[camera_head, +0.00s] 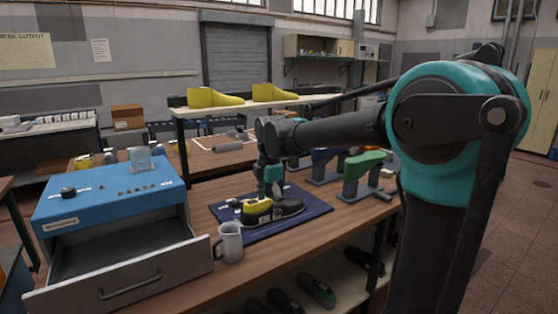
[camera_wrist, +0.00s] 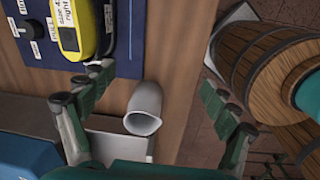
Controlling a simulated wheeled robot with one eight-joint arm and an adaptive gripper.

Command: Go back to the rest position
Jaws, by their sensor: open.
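My gripper (camera_head: 273,187) hangs over the blue mat (camera_head: 317,204) on the workbench, close above a dark shoe (camera_head: 288,208) with a yellow last (camera_head: 257,210) in it. In the wrist view my gripper (camera_wrist: 154,84) has its fingers spread wide with nothing held between them. The labelled yellow last (camera_wrist: 75,22) shows at the top left there, beside the left finger. A grey jug (camera_head: 231,243) stands at the bench's front edge, left of the mat; in the wrist view the jug (camera_wrist: 146,102) shows between the fingers.
A blue cabinet (camera_head: 110,195) with its drawer (camera_head: 130,283) pulled open is at left. A green last (camera_head: 365,162) on a stand is right of the mat. Yellow lasts (camera_head: 213,98) sit on a shelf behind. A wooden barrel (camera_wrist: 262,62) shows at right in the wrist view.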

